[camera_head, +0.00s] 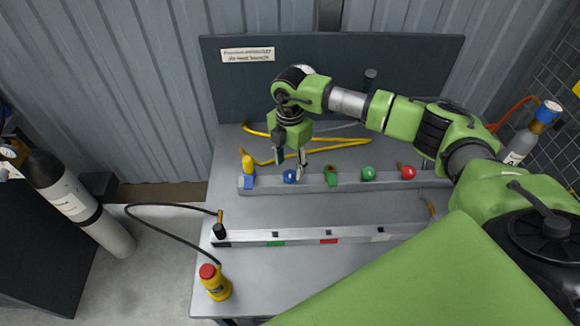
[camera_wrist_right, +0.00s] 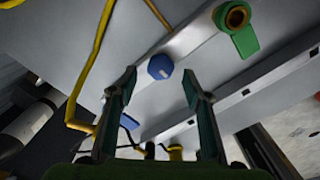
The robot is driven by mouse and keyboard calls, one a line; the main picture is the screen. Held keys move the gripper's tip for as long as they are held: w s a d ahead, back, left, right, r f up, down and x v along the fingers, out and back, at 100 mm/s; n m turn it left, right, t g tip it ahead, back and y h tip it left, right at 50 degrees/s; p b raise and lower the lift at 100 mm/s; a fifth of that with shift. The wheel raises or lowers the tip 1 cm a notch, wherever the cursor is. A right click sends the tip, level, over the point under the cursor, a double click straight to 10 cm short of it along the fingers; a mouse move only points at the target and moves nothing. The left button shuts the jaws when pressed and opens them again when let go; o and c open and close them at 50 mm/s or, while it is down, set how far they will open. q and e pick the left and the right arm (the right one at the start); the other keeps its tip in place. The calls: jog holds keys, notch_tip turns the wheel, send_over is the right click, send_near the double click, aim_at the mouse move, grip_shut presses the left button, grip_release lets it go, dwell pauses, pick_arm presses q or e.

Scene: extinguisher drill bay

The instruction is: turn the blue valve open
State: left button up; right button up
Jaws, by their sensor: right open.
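A round blue knob (camera_head: 290,176) sits on the rear grey rail. It shows as a faceted blue knob (camera_wrist_right: 160,67) in the right wrist view. A second blue piece (camera_head: 249,181) is at the rail's left end, by a yellow cylinder (camera_head: 247,164); I cannot tell which blue part is the valve. My right gripper (camera_head: 290,160) points down just above the round blue knob. Its fingers are open and apart, and the knob shows between and beyond the tips (camera_wrist_right: 159,84) in the wrist view, with no clear contact. My left gripper is not in view.
A green lever fitting (camera_head: 331,175), a green knob (camera_head: 368,173) and a red knob (camera_head: 408,172) follow on the rail (camera_head: 350,184). Yellow hose (camera_head: 335,146) lies behind. Bare bench lies between the rails.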

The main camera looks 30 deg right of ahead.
aim_at(290, 174)
notch_tip(290, 174, down, 2)
jog(key=shift+s+f, duration=0.1)
jog(key=shift+f, duration=0.55)
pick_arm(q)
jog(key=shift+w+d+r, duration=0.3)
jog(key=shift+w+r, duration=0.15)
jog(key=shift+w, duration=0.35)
pick_arm(e)
jog(key=c, duration=1.1)
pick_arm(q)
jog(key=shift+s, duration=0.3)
